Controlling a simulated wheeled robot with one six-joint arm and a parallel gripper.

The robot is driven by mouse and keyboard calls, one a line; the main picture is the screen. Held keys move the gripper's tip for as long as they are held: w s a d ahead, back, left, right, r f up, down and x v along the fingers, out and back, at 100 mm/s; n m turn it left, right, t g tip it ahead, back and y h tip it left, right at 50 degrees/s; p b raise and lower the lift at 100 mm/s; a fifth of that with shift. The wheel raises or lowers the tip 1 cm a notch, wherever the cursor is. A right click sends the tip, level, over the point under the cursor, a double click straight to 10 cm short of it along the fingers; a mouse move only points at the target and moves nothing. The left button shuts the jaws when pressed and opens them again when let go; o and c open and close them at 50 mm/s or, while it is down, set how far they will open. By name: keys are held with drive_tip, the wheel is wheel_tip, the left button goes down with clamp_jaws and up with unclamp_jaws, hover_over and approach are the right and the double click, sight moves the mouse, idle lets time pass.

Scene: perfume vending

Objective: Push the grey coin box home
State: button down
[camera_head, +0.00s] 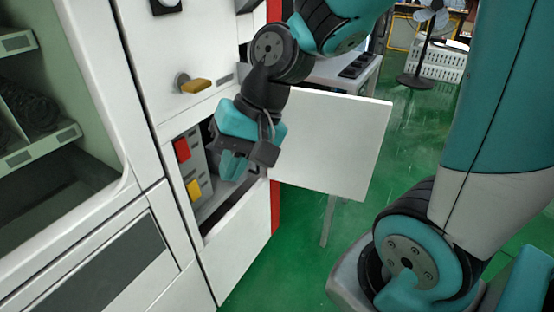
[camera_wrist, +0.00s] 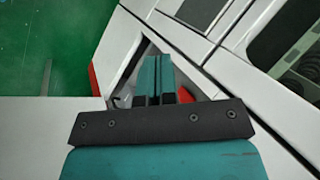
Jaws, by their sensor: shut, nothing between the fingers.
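The white machine has a low compartment (camera_head: 203,200) standing open, with its white door (camera_head: 330,142) swung out to the right. Inside is a grey panel carrying a red block (camera_head: 182,149) and a yellow block (camera_head: 193,188). A grey surface shows low in the compartment, but I cannot tell clearly whether it is the coin box. My gripper (camera_head: 228,168) is shut and empty at the compartment's mouth, in front of the opening and hiding part of its inside. In the wrist view its teal fingers (camera_wrist: 153,72) are together, pointing at the opening, with red (camera_wrist: 186,95) beside them.
A lock with a yellow handle (camera_head: 195,86) sticks out of the panel above the opening. A glass display window (camera_head: 50,95) is at the left. Behind the door stand a white table (camera_head: 340,72) and a fan (camera_head: 428,40). Green floor (camera_head: 300,245) is clear below the door.

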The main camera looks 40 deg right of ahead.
drive_tip(key=w+d+f+m+t+h+b, duration=0.1)
drive_tip(key=w+d+f+m+t, duration=0.15)
drive_tip(key=d+f+m, duration=0.45)
drive_tip(key=w+d+f+m+t, duration=0.2)
drive_tip(key=w+d+m, duration=0.2)
drive_tip(key=d+m, duration=0.65)
drive_tip(key=w+d+f+m+t+h+b, duration=0.1)
drive_tip(key=w+d+f+m+t, duration=0.15)
drive_tip(key=d+f+m, duration=0.45)
drive_tip(key=w+a+f+m+b, duration=0.1)
drive_tip(key=w+a+f+b, duration=0.1)
drive_tip(key=w, duration=0.3)
drive_tip(key=w+a+f+m+b, duration=0.1)
drive_tip(key=w+f+m+b, duration=0.1)
drive_tip(key=w, duration=0.3)
drive_tip(key=shift+a+f+b, duration=0.3)
drive_tip(key=shift+a+f, duration=0.1)
drive_tip(key=shift+w, duration=0.1)
